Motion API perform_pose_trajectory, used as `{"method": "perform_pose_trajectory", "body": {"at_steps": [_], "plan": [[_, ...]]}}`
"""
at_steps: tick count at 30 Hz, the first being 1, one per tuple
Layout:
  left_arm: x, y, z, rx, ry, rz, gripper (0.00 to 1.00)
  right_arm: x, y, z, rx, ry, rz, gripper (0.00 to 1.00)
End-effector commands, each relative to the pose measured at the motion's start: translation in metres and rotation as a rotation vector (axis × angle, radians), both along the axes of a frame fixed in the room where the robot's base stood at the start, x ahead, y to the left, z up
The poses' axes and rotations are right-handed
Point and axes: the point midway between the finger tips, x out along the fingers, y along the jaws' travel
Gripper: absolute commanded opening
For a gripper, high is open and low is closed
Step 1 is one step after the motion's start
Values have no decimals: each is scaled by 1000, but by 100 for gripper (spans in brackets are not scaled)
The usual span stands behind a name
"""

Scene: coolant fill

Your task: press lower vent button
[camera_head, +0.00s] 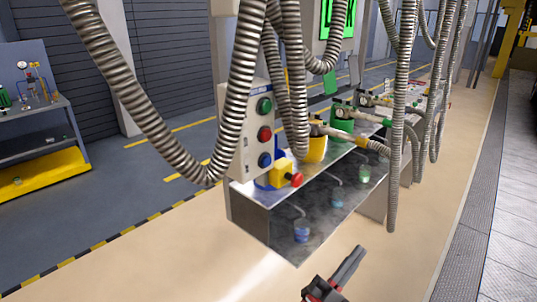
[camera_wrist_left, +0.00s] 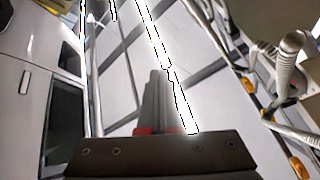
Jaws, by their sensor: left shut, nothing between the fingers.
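A pale control box (camera_head: 247,133) stands at the left end of the steel bench. It carries a green button (camera_head: 264,105) on top, a red button (camera_head: 264,133) in the middle and a blue button (camera_head: 265,160) at the bottom. A yellow box with a red knob (camera_head: 296,179) sits on the bench just right of the blue button. My left gripper (camera_head: 359,252) is at the bottom of the head view, below and right of the buttons and apart from them. In the left wrist view its fingers (camera_wrist_left: 157,76) are shut and empty. My right gripper is not in view.
Several grey corrugated hoses hang in front of and around the control box. The steel bench (camera_head: 250,213) holds yellow and green nozzle fittings (camera_head: 341,122) to the right. A shelf with a yellow base (camera_head: 40,175) stands far left. The beige floor (camera_head: 130,265) is clear.

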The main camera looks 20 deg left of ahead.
Motion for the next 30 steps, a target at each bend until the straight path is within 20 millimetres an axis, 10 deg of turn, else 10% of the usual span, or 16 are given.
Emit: {"method": "perform_pose_trajectory", "body": {"at_steps": [6,13,19,30], "plan": [[61,20,62,139,173,357,0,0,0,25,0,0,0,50],[62,90,120,61,343,725,0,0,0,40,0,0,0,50],[46,125,134,-30,442,869,0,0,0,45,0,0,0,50],[42,132,133,-49,463,893,0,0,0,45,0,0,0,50]]}}
